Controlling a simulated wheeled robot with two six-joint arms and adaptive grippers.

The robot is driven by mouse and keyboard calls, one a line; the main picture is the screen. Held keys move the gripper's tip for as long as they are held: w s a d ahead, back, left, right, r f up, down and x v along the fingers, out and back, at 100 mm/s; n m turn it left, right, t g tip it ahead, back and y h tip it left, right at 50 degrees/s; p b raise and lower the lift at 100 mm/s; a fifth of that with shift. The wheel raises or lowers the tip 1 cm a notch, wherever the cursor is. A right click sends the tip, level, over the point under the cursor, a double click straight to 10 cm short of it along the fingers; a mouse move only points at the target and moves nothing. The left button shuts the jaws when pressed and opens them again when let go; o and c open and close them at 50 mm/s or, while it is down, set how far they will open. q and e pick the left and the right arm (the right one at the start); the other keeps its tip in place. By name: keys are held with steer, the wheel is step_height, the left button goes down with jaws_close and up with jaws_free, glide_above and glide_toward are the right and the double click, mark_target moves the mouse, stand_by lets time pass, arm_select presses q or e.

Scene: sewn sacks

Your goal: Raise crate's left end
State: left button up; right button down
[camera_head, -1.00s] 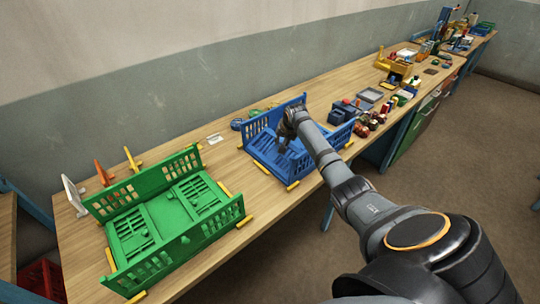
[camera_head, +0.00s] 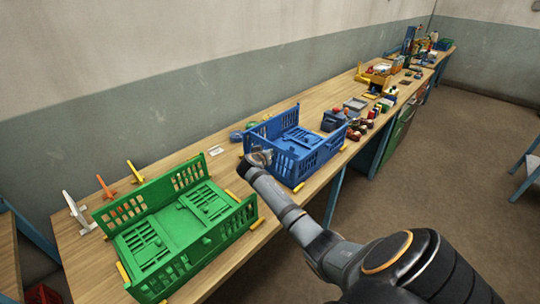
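The blue crate (camera_head: 310,158) stands on the bench with its two long slatted walls upright. A slatted panel (camera_head: 300,139) lies flat inside it toward the right. My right gripper (camera_head: 258,157) is at the crate's left end and covers much of it; I cannot tell whether the left end panel is raised, or whether the fingers touch it. The fingers are too small and hidden to show open or shut. The green crate (camera_head: 215,238), left of the blue one, has upright long walls and end panels lying flat inside. My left gripper is out of view.
Yellow bars (camera_head: 257,224) lie around the crates' edges. Orange and yellow pegs (camera_head: 135,171) and a white stand (camera_head: 73,210) are behind the green crate. Several small items (camera_head: 356,125) sit right of the blue crate. A narrow bare strip of bench separates the crates.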

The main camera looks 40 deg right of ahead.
steer(key=a, duration=0.1)
steer(key=f, duration=0.1)
steer(key=a+b, duration=0.1)
steer(key=shift+s+a+f, duration=0.2)
steer(key=shift+s+a, duration=0.1)
steer(key=shift+a, duration=0.05)
steer(key=shift+f, duration=0.1)
steer(key=c, duration=1.5)
jaws_free()
steer(key=shift+c, duration=0.2)
steer(key=shift+w+d, duration=0.1)
steer(key=shift+w, duration=0.1)
step_height(320, 180, up, 10)
steer(key=shift+f, duration=0.1)
